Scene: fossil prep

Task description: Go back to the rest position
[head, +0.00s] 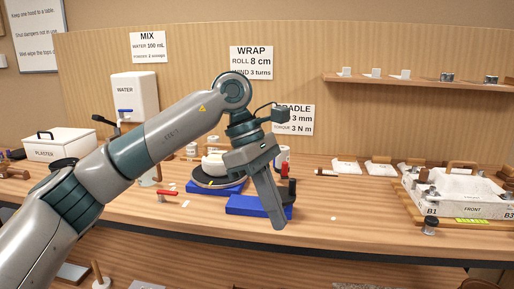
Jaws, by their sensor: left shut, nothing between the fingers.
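My left arm comes in from the left and arches over the bench. My left gripper (279,226) is shut and empty, pointing down in front of the bench's middle. It hides part of a blue block (240,205) behind it. My right gripper is not in view.
The wooden bench (345,228) has free room right of my gripper. A dark round plate (203,183) on a blue base, a plaster box (58,143) and a water tank (137,93) stand behind my arm. A shelf (410,84) hangs above.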

